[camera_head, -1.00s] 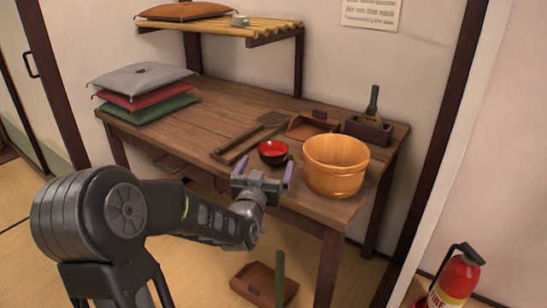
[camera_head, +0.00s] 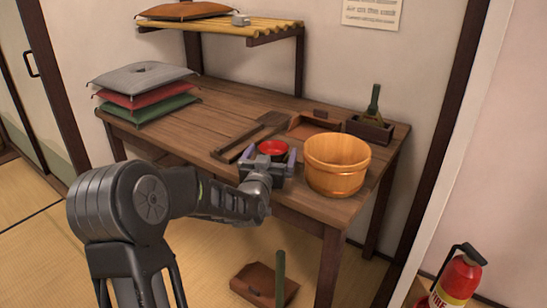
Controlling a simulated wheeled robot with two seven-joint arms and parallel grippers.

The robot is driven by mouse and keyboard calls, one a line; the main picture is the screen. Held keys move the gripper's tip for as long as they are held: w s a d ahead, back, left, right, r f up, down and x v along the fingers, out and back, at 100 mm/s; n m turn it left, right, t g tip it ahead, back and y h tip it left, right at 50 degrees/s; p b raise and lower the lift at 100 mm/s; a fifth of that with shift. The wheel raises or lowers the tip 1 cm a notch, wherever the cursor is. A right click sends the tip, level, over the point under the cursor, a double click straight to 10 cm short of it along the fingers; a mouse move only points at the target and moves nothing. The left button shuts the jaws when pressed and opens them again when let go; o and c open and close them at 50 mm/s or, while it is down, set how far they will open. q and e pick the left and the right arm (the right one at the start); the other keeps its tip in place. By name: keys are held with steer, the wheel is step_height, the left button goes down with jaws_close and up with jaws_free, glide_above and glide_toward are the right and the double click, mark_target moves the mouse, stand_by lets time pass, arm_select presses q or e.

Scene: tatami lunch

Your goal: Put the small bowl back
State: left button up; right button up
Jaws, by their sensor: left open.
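The small bowl (camera_head: 273,147), red inside and dark outside, sits on the wooden table (camera_head: 185,125) just left of a wooden tub. My left gripper (camera_head: 268,156) is open at the table's front edge. Its two purple-grey fingers point away from me, one at each side of the bowl's near part. The gripper body hides the bowl's front and lower side, so I cannot tell whether the fingers touch it. My right gripper does not show.
The wooden tub (camera_head: 336,163) stands close to the right of the gripper. A dustpan-like wooden tool (camera_head: 240,140) lies left of the bowl. Behind are an open wooden box (camera_head: 308,127) and a dark box with a brush (camera_head: 370,126). Stacked cushions (camera_head: 145,92) fill the table's left end.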

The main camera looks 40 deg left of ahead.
arm_select(q)
steer(key=shift+c, duration=0.2)
stand_by(0.3)
steer(key=c, duration=1.5)
step_height(320, 180, up, 10)
steer(key=p, duration=0.2)
steer(key=shift+p, duration=0.3)
